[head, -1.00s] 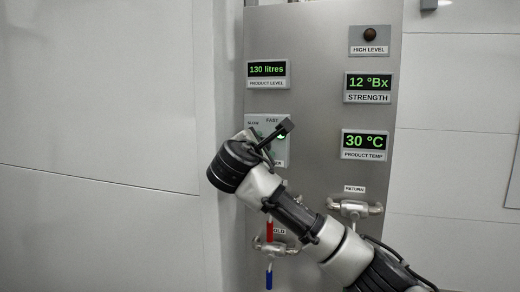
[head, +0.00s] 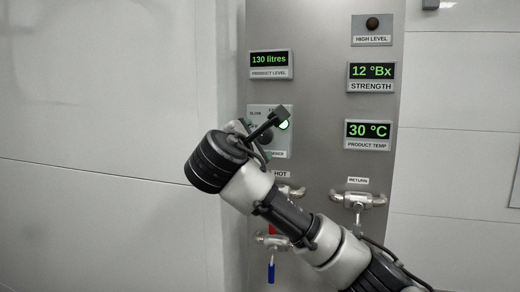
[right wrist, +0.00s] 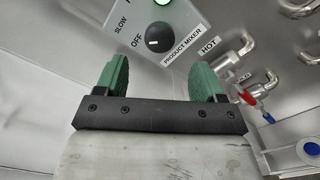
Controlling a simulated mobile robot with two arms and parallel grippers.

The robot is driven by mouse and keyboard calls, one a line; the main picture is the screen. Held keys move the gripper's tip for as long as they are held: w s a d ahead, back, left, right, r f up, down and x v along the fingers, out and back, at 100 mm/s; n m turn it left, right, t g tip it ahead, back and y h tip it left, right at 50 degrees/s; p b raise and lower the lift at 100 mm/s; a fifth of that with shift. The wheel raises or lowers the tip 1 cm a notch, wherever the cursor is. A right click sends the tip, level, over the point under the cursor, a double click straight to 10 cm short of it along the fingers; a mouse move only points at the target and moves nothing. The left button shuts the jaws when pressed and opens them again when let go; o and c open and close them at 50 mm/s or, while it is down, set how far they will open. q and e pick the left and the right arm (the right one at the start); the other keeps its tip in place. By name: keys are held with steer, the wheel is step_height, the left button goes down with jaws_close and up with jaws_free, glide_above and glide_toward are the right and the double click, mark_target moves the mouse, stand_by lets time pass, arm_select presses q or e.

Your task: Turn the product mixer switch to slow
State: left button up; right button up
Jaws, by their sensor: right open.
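The product mixer switch is a black round knob (right wrist: 158,38) on a pale panel (head: 284,146) of the steel cabinet. In the right wrist view its white mark appears to face the OFF label, with SLOW further up. A lit green lamp (right wrist: 163,2) sits beside it, also seen in the head view (head: 284,125). My right gripper (right wrist: 161,68) is open and empty, its two green fingers apart and below the knob in that view, not touching it. In the head view my right wrist partly covers the panel. My left gripper is not in view.
HOT and COLD pipe valves with a red handle (right wrist: 249,97) and a blue handle (head: 271,272) are below the panel. The return valve (head: 357,200) is to the right. Displays show 130 litres (head: 271,60), 12 °Bx and 30 °C. A plain wall is at left.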

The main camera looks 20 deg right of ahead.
steer(key=b+v, duration=0.1)
steer(key=v, duration=0.3)
